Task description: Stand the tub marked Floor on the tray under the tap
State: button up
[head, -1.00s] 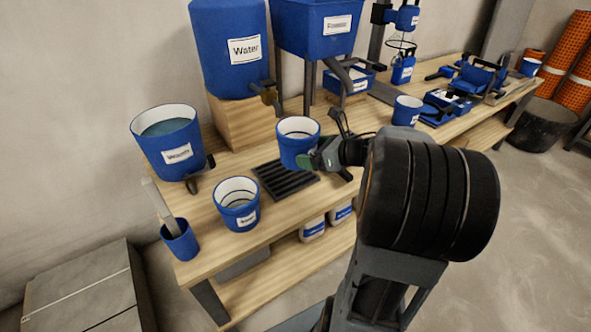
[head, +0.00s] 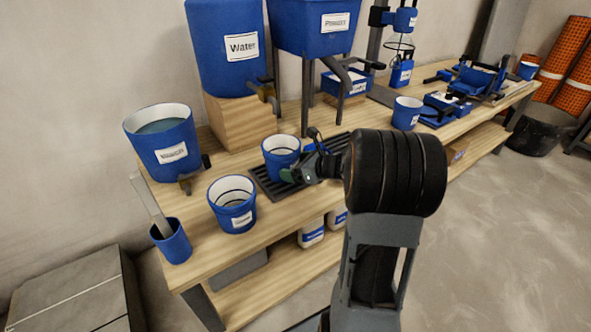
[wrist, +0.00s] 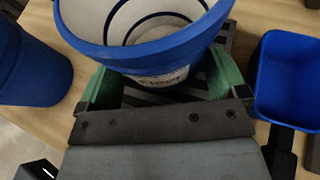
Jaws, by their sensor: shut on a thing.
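The tub marked Floor (head: 279,163) is blue with a white inside. It is upright in my gripper (head: 290,175), and its label shows in the wrist view (wrist: 160,78). The green jaws are shut on its two sides in the wrist view (wrist: 165,88). The black slatted tray (head: 268,187) lies on the bench under the tub. I cannot tell whether the tub's base touches the slats. The tap (head: 268,92) of the Water tank (head: 228,75) is behind and above the tub, slightly to its left.
Another blue tub (head: 232,214) stands front left of the tray. A Wash bucket (head: 170,160) and a small pot with a tool (head: 172,245) stand further left. A hopper on legs (head: 318,35) is behind. A blue tub (head: 405,115) stands to the right.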

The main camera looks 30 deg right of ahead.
jog(key=shift+f, duration=0.25)
jog(key=o, duration=0.6)
jog(key=shift+r, duration=0.1)
jog(key=shift+o, duration=0.2)
jog(key=shift+r, duration=0.1)
